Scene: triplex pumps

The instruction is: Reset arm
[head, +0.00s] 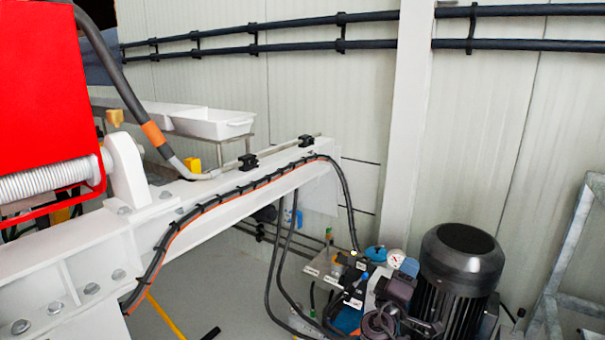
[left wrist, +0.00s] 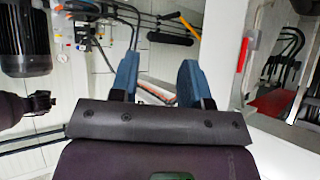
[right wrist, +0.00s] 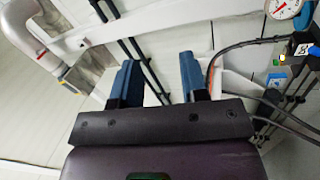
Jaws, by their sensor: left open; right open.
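My left gripper (left wrist: 158,72) shows in the left wrist view with its two blue fingers apart and nothing between them. My right gripper (right wrist: 158,68) shows in the right wrist view, also with its blue fingers spread and empty. White beams and dark hoses lie behind the right fingers.
A white beam (head: 235,199) carrying black and orange hoses crosses the head view. A black motor (head: 460,270) stands at the lower right, with valves and gauges beside it. A white tray (head: 212,124) is behind the beam. A metal frame (head: 562,270) stands far right.

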